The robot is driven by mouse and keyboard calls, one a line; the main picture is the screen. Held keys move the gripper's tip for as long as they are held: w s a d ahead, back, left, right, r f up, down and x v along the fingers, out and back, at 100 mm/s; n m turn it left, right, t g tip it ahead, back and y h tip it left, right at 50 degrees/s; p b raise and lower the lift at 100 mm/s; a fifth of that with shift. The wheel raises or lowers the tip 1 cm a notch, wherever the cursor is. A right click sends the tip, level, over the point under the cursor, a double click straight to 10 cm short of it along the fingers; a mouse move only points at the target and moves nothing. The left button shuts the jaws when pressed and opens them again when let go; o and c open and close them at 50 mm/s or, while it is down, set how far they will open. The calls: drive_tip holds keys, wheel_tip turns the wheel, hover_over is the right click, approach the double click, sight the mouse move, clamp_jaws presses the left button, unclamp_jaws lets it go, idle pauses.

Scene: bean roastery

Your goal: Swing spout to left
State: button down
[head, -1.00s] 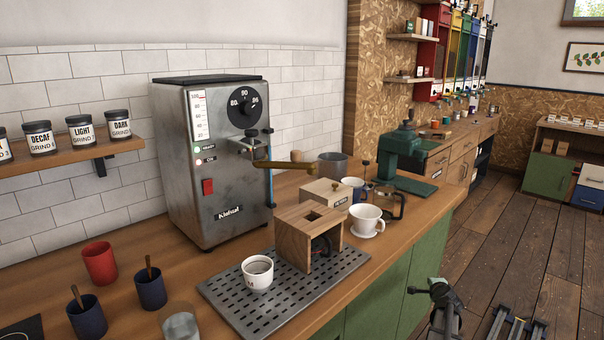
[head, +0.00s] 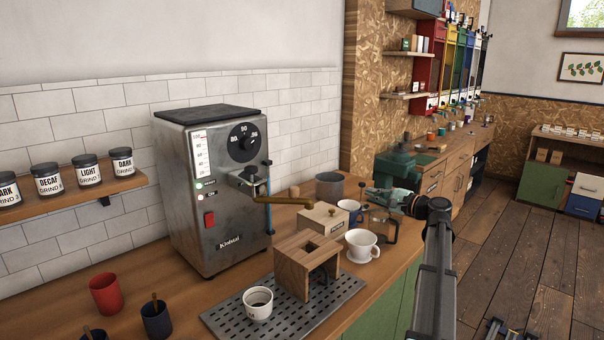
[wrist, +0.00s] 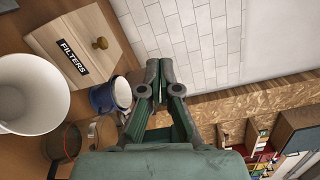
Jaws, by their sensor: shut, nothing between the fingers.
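The brass spout (head: 280,199) juts to the right from the front of the steel Kishzal machine (head: 215,215), above the counter. My gripper (head: 368,191) is right of the spout and clear of it, over the counter near the cups. In the wrist view its two dark green fingers (wrist: 159,75) meet at the tips with nothing between them. The spout is not seen in the wrist view.
Below the spout are a wooden stand (head: 296,268), a white cup (head: 258,303) and a drip tray (head: 335,305). A filters box (head: 322,220), a white mug (head: 362,246) and a blue mug (wrist: 103,97) stand close to my gripper. Space left of the spout is filled by the machine's front.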

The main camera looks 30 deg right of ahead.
drive_tip(key=s+a+r+n+g+y+p, duration=0.1)
drive_tip(key=a+r+n+g+y, duration=0.1)
drive_tip(key=a, duration=0.6)
drive_tip(key=a+r+n+g+y+p, duration=0.1)
drive_tip(key=a+r+n+g+y, duration=0.2)
drive_tip(key=a+r+n+y, duration=0.2)
drive_tip(key=a+n+y, duration=0.1)
drive_tip(key=a+n, duration=0.2)
drive_tip(key=a, duration=0.1)
drive_tip(key=shift+s+r+g+p, duration=0.2)
drive_tip(key=shift+s+g+p, duration=0.1)
drive_tip(key=shift+s+p, duration=0.1)
drive_tip(key=shift+a, duration=0.2)
drive_tip(key=w+a+p, duration=0.2)
drive_tip(key=a+p, duration=0.2)
drive_tip(key=a, duration=0.5)
drive_tip(key=shift+w, duration=0.15)
